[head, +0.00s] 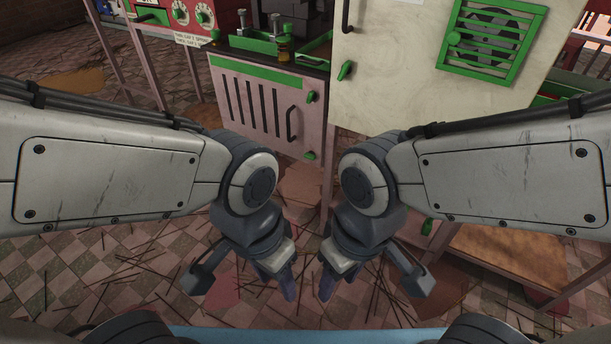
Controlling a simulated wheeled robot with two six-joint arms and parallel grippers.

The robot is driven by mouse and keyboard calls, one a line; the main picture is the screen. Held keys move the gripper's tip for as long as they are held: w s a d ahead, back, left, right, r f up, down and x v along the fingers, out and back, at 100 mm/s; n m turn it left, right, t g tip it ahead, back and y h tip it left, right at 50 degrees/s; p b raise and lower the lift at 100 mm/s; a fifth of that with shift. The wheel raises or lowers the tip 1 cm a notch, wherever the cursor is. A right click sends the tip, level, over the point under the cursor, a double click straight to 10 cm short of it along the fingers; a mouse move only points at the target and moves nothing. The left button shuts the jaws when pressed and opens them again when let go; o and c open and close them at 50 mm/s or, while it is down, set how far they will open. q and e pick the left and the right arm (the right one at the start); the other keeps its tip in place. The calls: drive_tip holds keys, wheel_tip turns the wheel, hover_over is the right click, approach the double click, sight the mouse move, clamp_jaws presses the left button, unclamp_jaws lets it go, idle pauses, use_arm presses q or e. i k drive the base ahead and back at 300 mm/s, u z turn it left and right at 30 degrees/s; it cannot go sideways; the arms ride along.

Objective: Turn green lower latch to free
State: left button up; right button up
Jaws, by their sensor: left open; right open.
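The pink cabinet door (255,112) at the upper middle has a green upper latch (310,97) and a green lower latch (310,156) along its right edge. The lower latch is small and sits near the door's bottom corner; its exact turn is hard to tell. My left gripper (288,288) is open and empty, pointing down over the floor, below and apart from the lower latch in the picture. My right gripper (326,288) is open and empty beside it, also touching nothing.
A pale cabinet (400,95) with a green handle (345,71) and a green grille (490,40) stands to the right. A red control box (190,17) is at the upper left. A wooden shelf (515,255) is at the lower right. Thin sticks litter the tiled floor (110,265).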

sight(311, 155)
drive_tip(key=u, duration=0.05)
drive_tip(key=k, duration=0.15)
drive_tip(key=z, duration=1)
drive_tip(key=i, duration=0.65)
drive_tip(key=u, duration=1.8)
drive_tip(key=i, duration=0.1)
drive_tip(key=z, duration=0.1)
